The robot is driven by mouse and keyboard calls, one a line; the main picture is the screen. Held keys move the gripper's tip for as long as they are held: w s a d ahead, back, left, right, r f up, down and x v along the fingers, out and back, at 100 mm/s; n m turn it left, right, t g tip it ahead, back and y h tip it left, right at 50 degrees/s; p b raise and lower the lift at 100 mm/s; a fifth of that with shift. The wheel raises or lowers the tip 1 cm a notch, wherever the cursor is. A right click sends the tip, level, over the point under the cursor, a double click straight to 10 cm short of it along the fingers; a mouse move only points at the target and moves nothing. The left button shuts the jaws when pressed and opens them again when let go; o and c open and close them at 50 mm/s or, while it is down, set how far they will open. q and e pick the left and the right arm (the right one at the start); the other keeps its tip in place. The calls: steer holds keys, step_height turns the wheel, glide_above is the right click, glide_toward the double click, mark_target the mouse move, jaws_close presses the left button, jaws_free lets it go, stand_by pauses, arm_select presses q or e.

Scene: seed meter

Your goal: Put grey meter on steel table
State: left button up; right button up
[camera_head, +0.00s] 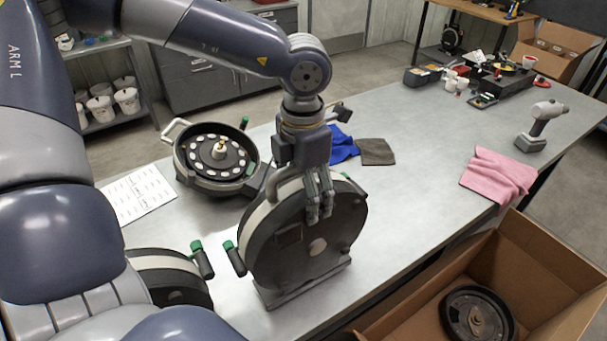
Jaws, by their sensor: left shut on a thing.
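The grey meter (275,248), a dark grey disc-shaped unit with a pale rim, a green-tipped lever and a flat foot, is upright over the steel table (395,205). Its foot is at or very close to the tabletop; I cannot tell if it bears on it. My left gripper (319,212) comes down from above and is shut on the grey meter at its upper edge, by the handle. The fingers cover part of the meter's face. My right gripper is out of view.
An open meter (215,158) and a paper sheet (138,194) lie behind left. Another meter (165,275) is at lower left, partly behind my arm. Blue and pink cloths (497,177) lie on the table. A cardboard box (540,270) holding a round part stands front right. The table's middle right is clear.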

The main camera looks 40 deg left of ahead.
arm_select(q)
steer(key=shift+w+f, duration=0.25)
steer(key=shift+f, duration=0.3)
steer(key=o, duration=2.1)
steer(key=shift+s+f, duration=0.15)
steer(key=shift+s, duration=0.05)
steer(key=shift+s+d, duration=0.1)
